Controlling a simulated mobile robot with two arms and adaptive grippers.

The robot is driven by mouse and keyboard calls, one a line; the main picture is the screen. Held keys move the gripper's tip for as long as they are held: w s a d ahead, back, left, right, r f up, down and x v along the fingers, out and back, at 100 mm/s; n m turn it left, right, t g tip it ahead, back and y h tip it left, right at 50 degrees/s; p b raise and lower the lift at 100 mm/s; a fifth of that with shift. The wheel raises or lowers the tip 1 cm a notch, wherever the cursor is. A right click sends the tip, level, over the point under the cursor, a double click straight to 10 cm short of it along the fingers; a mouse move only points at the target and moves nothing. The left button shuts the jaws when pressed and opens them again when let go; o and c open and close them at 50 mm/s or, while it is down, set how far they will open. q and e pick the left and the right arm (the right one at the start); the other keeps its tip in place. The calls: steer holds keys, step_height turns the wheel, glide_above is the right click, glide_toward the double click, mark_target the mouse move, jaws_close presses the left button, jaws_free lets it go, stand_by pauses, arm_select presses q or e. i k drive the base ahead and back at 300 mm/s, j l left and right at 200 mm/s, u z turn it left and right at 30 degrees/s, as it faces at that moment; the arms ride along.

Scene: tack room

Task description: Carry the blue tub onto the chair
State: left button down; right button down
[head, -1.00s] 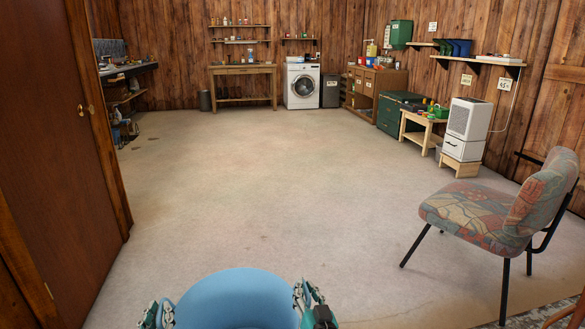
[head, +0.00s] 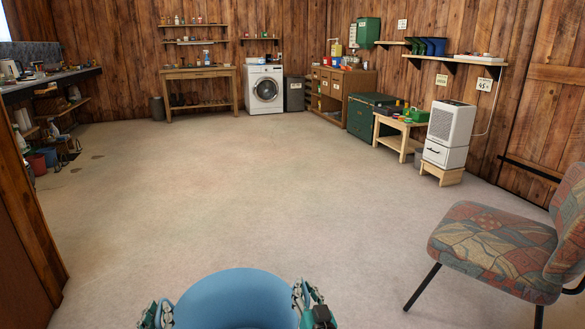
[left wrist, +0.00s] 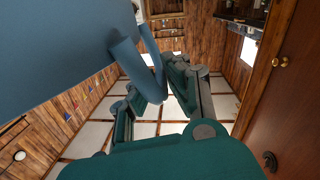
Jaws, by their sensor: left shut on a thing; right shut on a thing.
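The blue tub (head: 238,297) is at the bottom middle of the head view, held in front of me between my two grippers. My left gripper (head: 157,314) is shut on the tub's left side. In the left wrist view the blue tub (left wrist: 60,40) fills the upper left, with its handle (left wrist: 138,55) at the fingers of my left gripper (left wrist: 150,92). My right gripper (head: 306,298) is shut on the tub's right side. The chair (head: 490,245), with a patterned seat and black legs, stands at the right, apart from the tub. Its right side is cut off.
The floor (head: 230,190) ahead is open and clear. A white heater (head: 448,132) on a wooden stand and a low wooden table (head: 400,137) line the right wall. A washing machine (head: 264,90) and a workbench (head: 198,75) stand at the back. A door edge is near on the left.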

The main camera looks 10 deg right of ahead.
mark_target(502, 235)
steer(key=i+z, duration=0.3)
steer(key=i, duration=0.4)
steer(key=i+z, duration=0.35)
steer(key=i, duration=0.3)
steer(key=i+z, duration=0.15)
steer(key=z, duration=0.25)
steer(key=i+j+z, duration=0.1)
steer(key=z, duration=0.3)
steer(key=i+j+z, duration=0.1)
steer(key=z, duration=0.3)
